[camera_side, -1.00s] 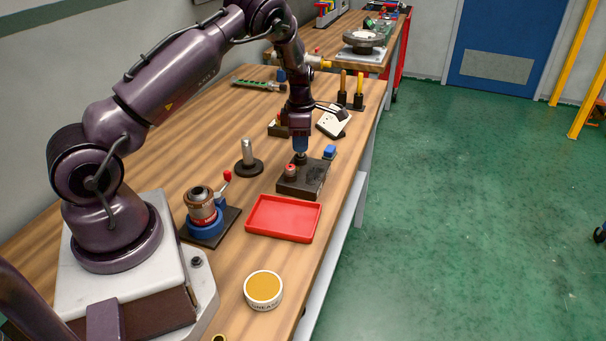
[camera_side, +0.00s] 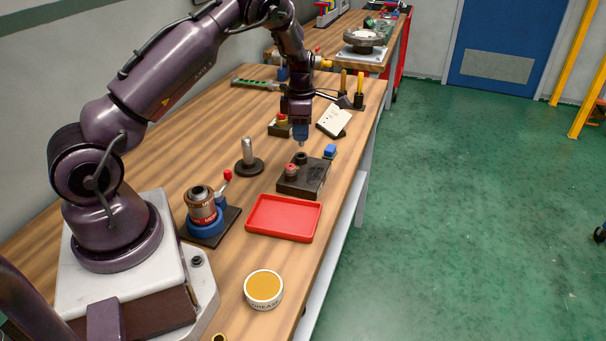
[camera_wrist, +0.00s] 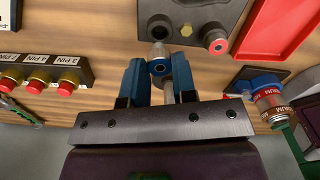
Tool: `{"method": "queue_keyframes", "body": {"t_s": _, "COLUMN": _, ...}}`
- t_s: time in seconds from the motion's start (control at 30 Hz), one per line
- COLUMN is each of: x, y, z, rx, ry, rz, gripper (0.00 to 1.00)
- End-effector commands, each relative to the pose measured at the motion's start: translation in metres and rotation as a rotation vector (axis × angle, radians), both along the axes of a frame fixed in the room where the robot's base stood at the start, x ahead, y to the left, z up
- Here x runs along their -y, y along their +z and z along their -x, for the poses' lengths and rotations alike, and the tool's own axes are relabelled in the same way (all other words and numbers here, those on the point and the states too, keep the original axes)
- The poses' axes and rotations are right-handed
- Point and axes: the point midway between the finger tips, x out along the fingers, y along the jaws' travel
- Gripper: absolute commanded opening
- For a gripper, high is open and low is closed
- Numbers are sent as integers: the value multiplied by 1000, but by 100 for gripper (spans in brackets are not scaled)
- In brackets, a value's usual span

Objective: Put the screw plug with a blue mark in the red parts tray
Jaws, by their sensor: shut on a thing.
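My gripper (camera_side: 301,136) is shut on the screw plug with a blue mark (camera_wrist: 158,68), a small grey cylinder with a blue ring on its end. It holds the plug (camera_side: 301,144) above the dark block (camera_side: 304,181), apart from it. The block has an open round socket (camera_side: 301,157) and a red-marked plug (camera_side: 291,169). In the wrist view the plug sits between the blue fingers, with the socket and the red-marked plug (camera_wrist: 217,43) beyond. The empty-looking red parts tray (camera_side: 284,218) lies in front of the block; its edge also shows in the wrist view (camera_wrist: 272,30).
A steel post (camera_side: 248,155) on a black base stands left of the block. A blue piece (camera_side: 329,152) lies right of it. A grease tin (camera_side: 263,287) sits nearer the front.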

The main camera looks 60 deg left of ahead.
Motion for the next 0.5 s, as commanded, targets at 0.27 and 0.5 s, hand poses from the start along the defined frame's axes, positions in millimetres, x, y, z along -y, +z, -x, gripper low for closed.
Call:
{"method": "queue_keyframes", "body": {"t_s": 0.27, "x": 33, "y": 21, "z": -12, "rx": -4, "ry": -52, "rz": 10, "gripper": 0}}
{"method": "queue_keyframes", "body": {"t_s": 0.5, "x": 104, "y": 31, "z": 28, "rx": -14, "ry": -67, "rz": 22, "gripper": 0}}
